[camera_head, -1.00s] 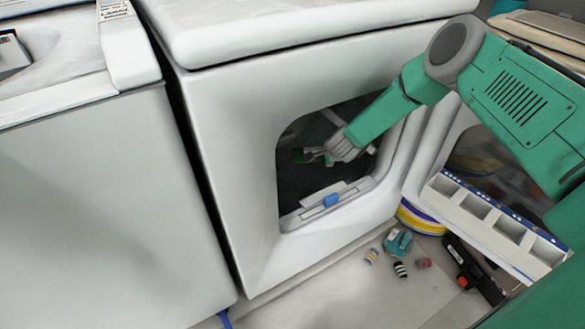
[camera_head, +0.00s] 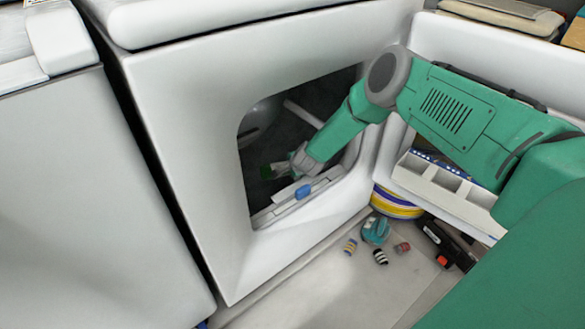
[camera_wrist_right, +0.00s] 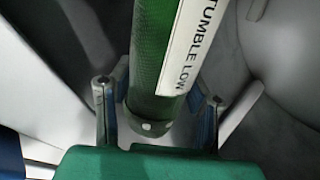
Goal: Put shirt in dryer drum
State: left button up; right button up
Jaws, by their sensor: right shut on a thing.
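The green shirt (camera_wrist_right: 160,60), a rolled-looking green bundle with a white "TUMBLE LOW" label, is between the fingers of my right gripper (camera_wrist_right: 157,95). In the head view the shirt (camera_head: 266,172) is a small dark green patch just left of my right gripper (camera_head: 285,167). The gripper is shut on it, inside the dark opening of the white dryer (camera_head: 180,110), above the lower lip. The drum (camera_head: 262,118) shows as a grey curved wall in the opening, and it also shows in the wrist view (camera_wrist_right: 285,45). My left gripper is out of view.
A white compartment tray (camera_head: 450,185), a striped roll (camera_head: 398,203), a teal item (camera_head: 376,230) and several small items are at right. Another white appliance (camera_head: 80,190) stands at left.

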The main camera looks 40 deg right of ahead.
jog(key=shift+f, duration=0.65)
jog(key=o, duration=1.1)
